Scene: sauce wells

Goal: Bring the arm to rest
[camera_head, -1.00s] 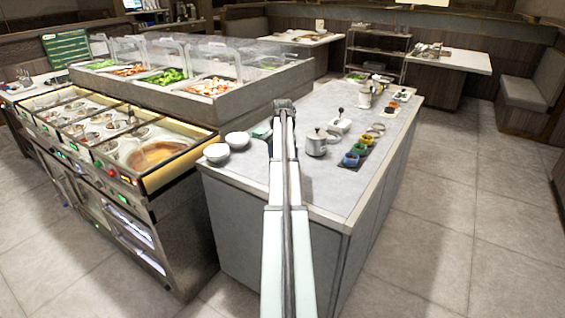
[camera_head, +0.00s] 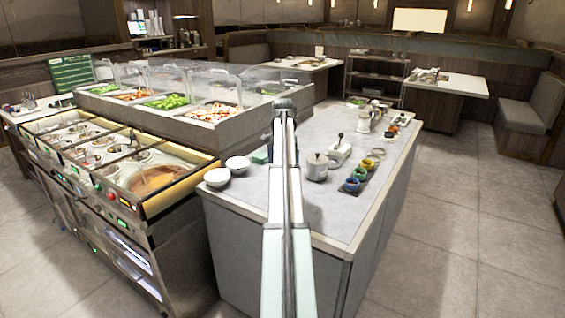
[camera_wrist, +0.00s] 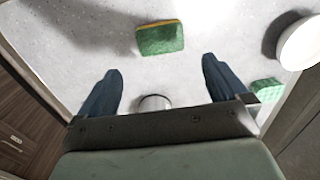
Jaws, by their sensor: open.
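My arm reaches up over the grey counter (camera_head: 250,184) in the head view, with its end near the middle of the picture; the fingers cannot be made out there. In the wrist view my gripper (camera_wrist: 160,68) has its two dark blue fingers wide apart, with nothing between them. A green and yellow sponge (camera_wrist: 160,38) lies on the counter beyond the fingertips, apart from them. A round rimmed thing (camera_wrist: 154,102) shows between the fingers' bases, partly hidden by the gripper body.
Two white bowls (camera_head: 216,177) (camera_head: 238,163) stand at the counter's left edge. A lidded pot (camera_head: 317,168) and small coloured cups (camera_head: 351,184) stand right of my arm. A second green thing (camera_wrist: 267,90) lies near a finger. A food bar (camera_head: 165,189) adjoins on the left.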

